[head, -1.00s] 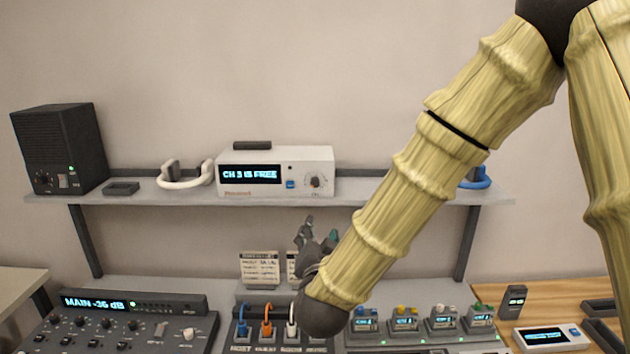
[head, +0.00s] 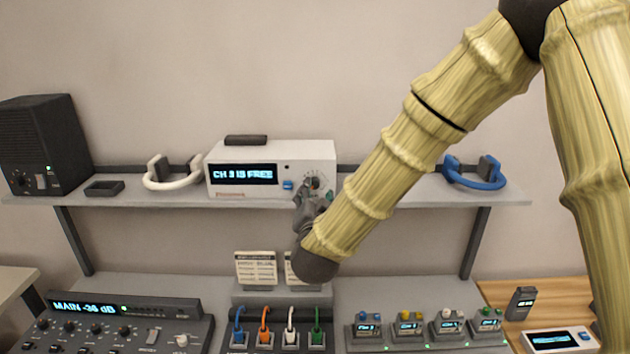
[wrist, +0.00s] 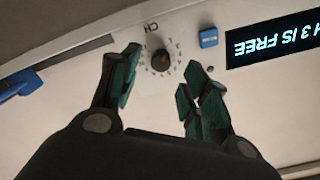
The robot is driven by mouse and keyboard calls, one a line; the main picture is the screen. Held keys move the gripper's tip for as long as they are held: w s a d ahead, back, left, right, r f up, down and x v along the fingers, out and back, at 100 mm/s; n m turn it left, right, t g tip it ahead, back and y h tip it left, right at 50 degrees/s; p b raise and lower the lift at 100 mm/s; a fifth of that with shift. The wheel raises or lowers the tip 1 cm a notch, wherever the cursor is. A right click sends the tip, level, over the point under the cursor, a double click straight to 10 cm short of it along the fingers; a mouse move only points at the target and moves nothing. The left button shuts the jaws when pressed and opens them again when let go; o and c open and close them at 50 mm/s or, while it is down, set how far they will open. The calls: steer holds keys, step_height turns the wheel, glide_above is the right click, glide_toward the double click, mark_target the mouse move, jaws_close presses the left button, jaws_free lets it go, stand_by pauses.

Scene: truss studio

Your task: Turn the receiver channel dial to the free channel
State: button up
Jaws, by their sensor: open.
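The white receiver (head: 270,160) stands on the wall shelf. Its display (head: 243,174) reads "CH 3 IS FREE". The channel dial (head: 314,182) is on the right of its front face, partly behind my gripper in the head view. My gripper (wrist: 160,78) is open and empty. Its green-padded fingertips stand on either side of the dial in the picture; I cannot tell whether they touch it.
A blue button (wrist: 208,37) sits close to the dial. Below are the mixer (head: 110,325), plugged cables (head: 265,325), two cards (head: 256,268) and several small packs (head: 410,325).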

mark_target(315, 186)
steer(key=w+p, duration=0.1)
steer(key=w, duration=0.2)
steer(key=shift+r, duration=0.2)
steer(key=shift+w+f+p, duration=0.2)
steer(key=shift+w+p, duration=0.1)
steer(key=shift+w, duration=0.3)
jaws_close()
